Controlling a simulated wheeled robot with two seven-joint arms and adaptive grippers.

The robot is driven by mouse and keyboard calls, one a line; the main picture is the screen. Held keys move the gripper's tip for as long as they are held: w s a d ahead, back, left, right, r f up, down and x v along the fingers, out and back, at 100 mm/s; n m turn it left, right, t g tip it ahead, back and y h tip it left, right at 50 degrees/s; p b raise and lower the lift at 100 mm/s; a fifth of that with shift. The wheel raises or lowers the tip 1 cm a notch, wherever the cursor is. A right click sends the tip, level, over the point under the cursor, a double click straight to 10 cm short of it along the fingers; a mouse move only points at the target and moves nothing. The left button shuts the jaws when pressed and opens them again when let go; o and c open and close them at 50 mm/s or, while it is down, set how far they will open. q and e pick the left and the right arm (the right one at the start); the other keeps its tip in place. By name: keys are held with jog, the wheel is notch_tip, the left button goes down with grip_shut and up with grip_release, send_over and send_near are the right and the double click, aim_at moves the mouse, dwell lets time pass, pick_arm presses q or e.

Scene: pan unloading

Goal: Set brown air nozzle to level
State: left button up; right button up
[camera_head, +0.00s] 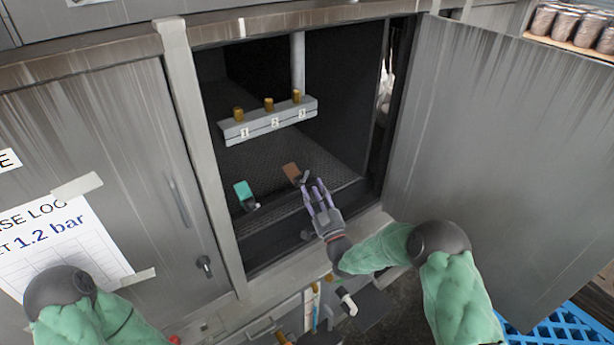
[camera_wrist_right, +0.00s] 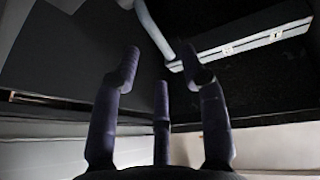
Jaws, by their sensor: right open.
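The brown air nozzle (camera_head: 291,172) sits inside the open cabinet on the mesh floor, toward the right. Its flat brown part looks tilted, and a small grey piece shows at its right end. A teal nozzle (camera_head: 243,190) stands to its left, also tilted. My right gripper (camera_head: 316,186) is open, with its fingers pointing into the cabinet just right of the brown nozzle. I cannot tell whether it touches the grey piece. In the right wrist view the spread fingers (camera_wrist_right: 163,82) hold nothing, and the brown nozzle does not show. My left gripper is out of view.
A grey bar (camera_head: 268,129) with three brass fittings hangs on a pipe (camera_head: 298,62) above the nozzles. The open cabinet door (camera_head: 490,150) stands at the right. The cabinet's front post (camera_head: 205,150) bounds the opening at the left. A blue crate (camera_head: 560,328) is at lower right.

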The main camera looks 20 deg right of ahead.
jog(key=shift+b+x, duration=0.4)
jog(key=shift+x, duration=2.55)
grip_shut()
